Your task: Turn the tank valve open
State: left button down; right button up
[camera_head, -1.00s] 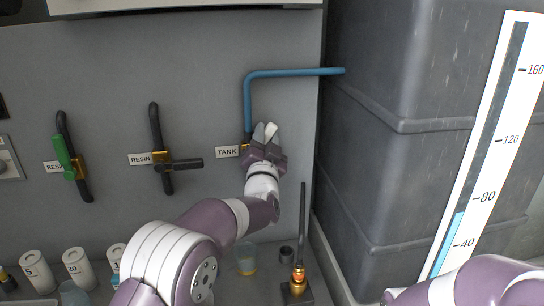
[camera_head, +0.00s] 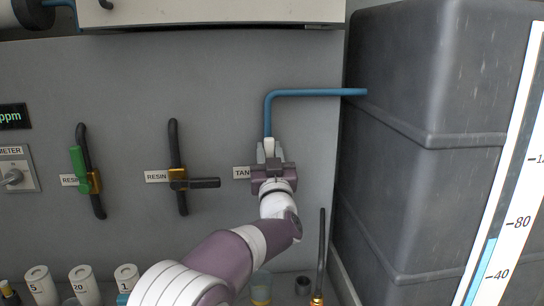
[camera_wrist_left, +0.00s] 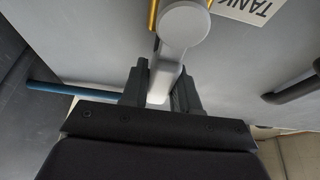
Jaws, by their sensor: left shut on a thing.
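The tank valve is by the TANK label (camera_head: 242,173), below the blue pipe (camera_head: 268,118). In the head view my left gripper (camera_head: 269,150) covers most of it. In the left wrist view the valve's pale grey handle (camera_wrist_left: 184,24) has a round hub, with a strip of brass (camera_wrist_left: 153,14) beside it. The handle runs from the hub down between the fingers of my left gripper (camera_wrist_left: 160,88), which is shut on it. In the head view the gripper points up, almost in line with the pipe's upright part. My right gripper is out of view.
Two RESIN valves, one with a green handle (camera_head: 78,160) and one with a black handle (camera_head: 205,183), are on the panel to the left. The dark tank (camera_head: 410,190) with its level gauge (camera_head: 490,245) stands right. Several white containers (camera_head: 84,284) stand below.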

pick_arm(q)
jog(key=shift+w+f, duration=0.1)
jog(key=shift+f, duration=0.3)
jog(key=c, duration=0.9)
grip_release()
jog(key=shift+r, duration=0.15)
jog(key=shift+s, duration=0.2)
jog(key=shift+s+f, duration=0.2)
jog(key=shift+s, duration=0.15)
jog(key=b+v, duration=0.1)
jog(key=v, duration=1)
jog(key=shift+s+d+b, duration=0.1)
jog(key=shift+s+b, duration=0.25)
